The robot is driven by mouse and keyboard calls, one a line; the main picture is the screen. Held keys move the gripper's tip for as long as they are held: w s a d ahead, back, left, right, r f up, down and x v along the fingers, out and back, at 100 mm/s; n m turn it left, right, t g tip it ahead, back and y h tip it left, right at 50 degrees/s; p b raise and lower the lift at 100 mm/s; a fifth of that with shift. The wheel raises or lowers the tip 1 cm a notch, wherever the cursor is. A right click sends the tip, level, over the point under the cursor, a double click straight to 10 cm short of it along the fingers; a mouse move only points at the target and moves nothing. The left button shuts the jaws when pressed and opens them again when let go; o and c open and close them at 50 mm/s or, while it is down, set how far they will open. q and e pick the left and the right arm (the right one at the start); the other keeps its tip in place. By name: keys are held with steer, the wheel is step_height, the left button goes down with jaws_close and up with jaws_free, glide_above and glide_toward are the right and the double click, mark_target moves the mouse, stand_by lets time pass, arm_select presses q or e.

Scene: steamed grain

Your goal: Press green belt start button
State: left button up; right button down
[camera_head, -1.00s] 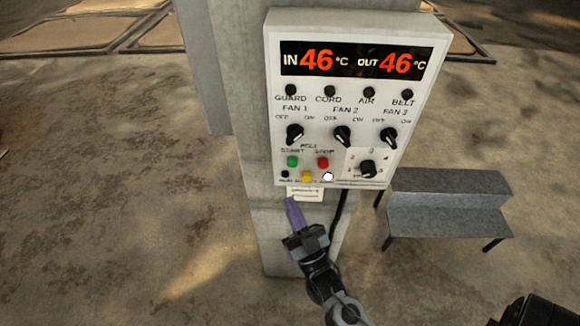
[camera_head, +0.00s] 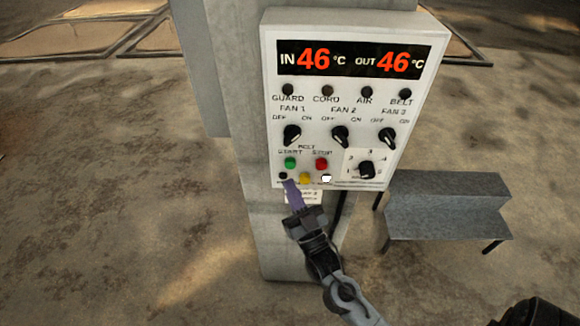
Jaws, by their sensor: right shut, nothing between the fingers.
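The green belt start button (camera_head: 290,163) is on the lower left of the white control panel (camera_head: 268,110), under the word START. My right gripper (camera_head: 290,182) is shut and empty, with its purple fingers pointing up at the panel's lower edge. Its tips are just below the green button in the picture and left of the yellow button (camera_head: 305,178). I cannot tell whether the tips touch the panel. The red stop button (camera_head: 321,164) is right of the green one. My left gripper is not in view.
The panel is on a grey concrete pillar (camera_head: 240,60). Fan knobs (camera_head: 340,136), a speed dial (camera_head: 367,169), a white button (camera_head: 326,178) and a small black one (camera_head: 283,176) are near. The floor at left is clear.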

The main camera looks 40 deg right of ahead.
mark_target(290, 163)
steer(key=shift+w+d, duration=1.1)
stand_by(0.8)
stand_by(0.6)
steer(key=shift+w+d, duration=0.15)
steer(key=shift+w+d, duration=0.15)
stand_by(0.5)
